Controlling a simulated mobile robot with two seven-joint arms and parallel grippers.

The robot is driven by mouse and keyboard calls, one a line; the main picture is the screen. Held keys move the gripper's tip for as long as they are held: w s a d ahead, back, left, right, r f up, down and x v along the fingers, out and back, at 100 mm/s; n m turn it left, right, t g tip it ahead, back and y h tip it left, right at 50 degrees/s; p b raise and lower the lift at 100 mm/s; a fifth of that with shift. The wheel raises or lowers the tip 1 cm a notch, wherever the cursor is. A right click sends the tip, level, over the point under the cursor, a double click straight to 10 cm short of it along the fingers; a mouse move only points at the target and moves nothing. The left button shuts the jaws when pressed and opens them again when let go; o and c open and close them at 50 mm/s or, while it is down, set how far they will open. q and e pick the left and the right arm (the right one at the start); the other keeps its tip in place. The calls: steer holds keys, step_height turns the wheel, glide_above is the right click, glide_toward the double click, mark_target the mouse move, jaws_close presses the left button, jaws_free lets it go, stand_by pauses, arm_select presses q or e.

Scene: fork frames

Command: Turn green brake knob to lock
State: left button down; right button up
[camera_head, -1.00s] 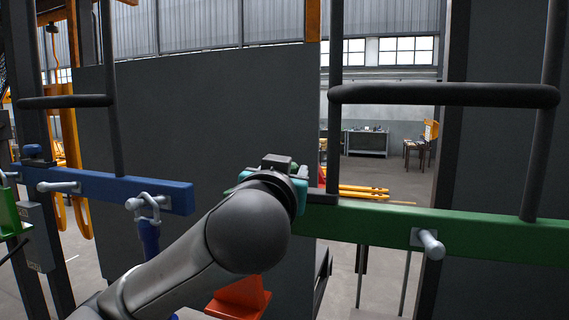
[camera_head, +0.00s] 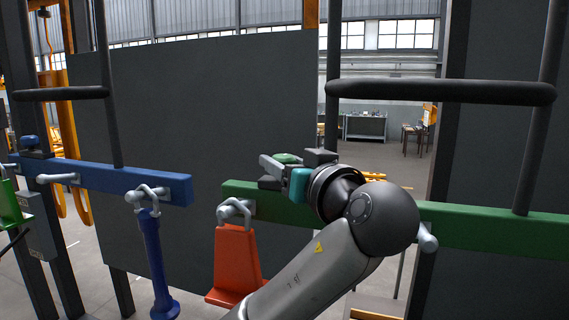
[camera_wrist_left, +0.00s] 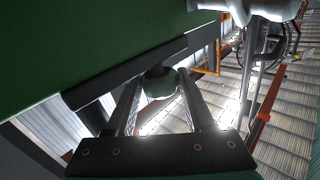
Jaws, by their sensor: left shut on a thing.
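The green brake knob (camera_head: 288,158) sits on top near the left end of the green beam (camera_head: 482,230). My left gripper (camera_head: 280,165) reaches it from the right and is shut on it. In the left wrist view the rounded dark green knob (camera_wrist_left: 159,82) lies between the two finger ends of my left gripper (camera_wrist_left: 160,92). The knob's lower part and exact turn angle are hard to tell. My left arm hides part of the green beam. My right gripper is not in view.
A blue beam (camera_head: 120,183) with its own blue knob (camera_head: 29,141) is at left. A red hanging piece (camera_head: 236,262) and a blue one (camera_head: 156,262) hang from hooks. A dark horizontal bar (camera_head: 440,92) crosses above right. A grey panel (camera_head: 190,130) stands behind.

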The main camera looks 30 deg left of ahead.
arm_select(q)
steer(key=shift+f, duration=0.1)
stand_by(0.4)
steer(key=c, duration=0.5)
jaws_free()
steer(key=shift+o, duration=1.1)
steer(key=shift+s+a, duration=0.1)
steer(key=shift+a, duration=0.05)
steer(key=shift+m+t, duration=0.3)
steer(key=shift+t, duration=0.1)
